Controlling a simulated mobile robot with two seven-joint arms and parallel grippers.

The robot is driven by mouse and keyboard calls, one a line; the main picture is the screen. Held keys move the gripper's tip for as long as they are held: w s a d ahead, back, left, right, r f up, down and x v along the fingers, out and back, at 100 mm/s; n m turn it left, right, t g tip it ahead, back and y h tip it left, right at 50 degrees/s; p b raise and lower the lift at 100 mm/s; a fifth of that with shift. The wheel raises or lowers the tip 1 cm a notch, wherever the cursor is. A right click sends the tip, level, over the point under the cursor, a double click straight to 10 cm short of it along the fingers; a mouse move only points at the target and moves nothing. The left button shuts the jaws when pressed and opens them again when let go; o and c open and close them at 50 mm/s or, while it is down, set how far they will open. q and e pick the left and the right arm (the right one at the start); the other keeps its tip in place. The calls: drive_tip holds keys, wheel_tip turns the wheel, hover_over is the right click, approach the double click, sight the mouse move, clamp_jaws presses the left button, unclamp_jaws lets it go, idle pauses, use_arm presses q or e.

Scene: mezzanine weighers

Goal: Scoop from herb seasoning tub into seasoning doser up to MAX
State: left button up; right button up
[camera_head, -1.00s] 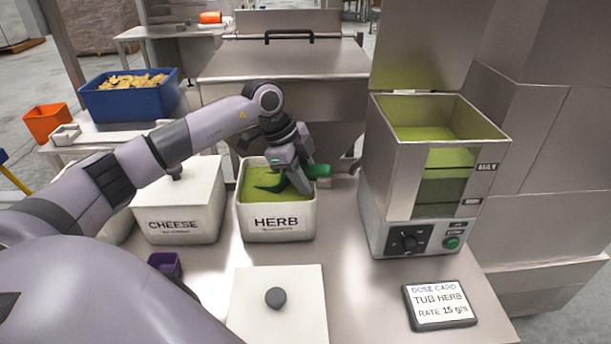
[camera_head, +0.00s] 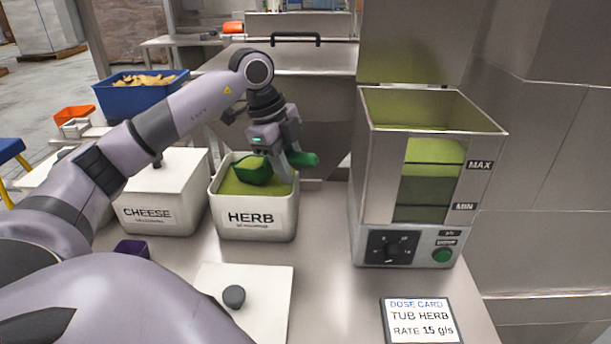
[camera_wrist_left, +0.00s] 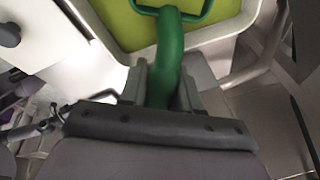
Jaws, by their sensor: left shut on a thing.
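The herb tub (camera_head: 256,222), a white box labelled HERB, holds green seasoning. My left gripper (camera_head: 292,158) is shut on the handle of a green scoop (camera_head: 254,171), whose bowl is at the tub's opening; I cannot tell how full it is. In the left wrist view the jaws (camera_wrist_left: 162,85) grip the curved green handle (camera_wrist_left: 170,50), with green seasoning beyond. The seasoning doser (camera_head: 380,180), an open-topped steel box, stands right of the tub. Its window (camera_head: 428,185) shows lighter and darker green bands beside the MAX and MIN marks; the fill level is unclear. My right gripper is not in view.
A lidded CHEESE tub (camera_head: 160,205) stands left of the herb tub. A white lid with a dark knob (camera_head: 245,318) lies in front. A dose card (camera_head: 420,322) reads TUB HERB, RATE 15 g/s. Bare steel table lies between the herb tub and the doser.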

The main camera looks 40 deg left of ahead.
sight(303, 153)
use_arm(q)
drive_tip(key=shift+d+r, duration=0.1)
drive_tip(key=shift+r, duration=0.1)
drive_tip(key=shift+d+r+y+p, duration=0.3)
drive_tip(key=shift+d+r+p, duration=0.05)
drive_tip(key=shift+r+p, duration=0.5)
drive_tip(key=shift+d+r+y+p, duration=0.3)
drive_tip(key=shift+r+p, duration=0.25)
drive_tip(key=shift+p, duration=0.15)
drive_tip(key=shift+d+r+p, duration=0.2)
drive_tip(key=shift+r+p, duration=0.1)
drive_tip(key=shift+p, duration=0.1)
drive_tip(key=shift+w+d+r+y+p, duration=0.2)
drive_tip(key=shift+d+r+y+p, duration=0.5)
drive_tip(key=shift+r+p, duration=0.5)
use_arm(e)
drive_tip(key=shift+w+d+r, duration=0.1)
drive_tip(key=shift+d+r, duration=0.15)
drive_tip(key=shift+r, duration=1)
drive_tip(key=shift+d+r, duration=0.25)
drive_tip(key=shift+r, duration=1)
use_arm(q)
drive_tip(key=shift+s+f, duration=0.1)
drive_tip(key=shift+f, duration=0.05)
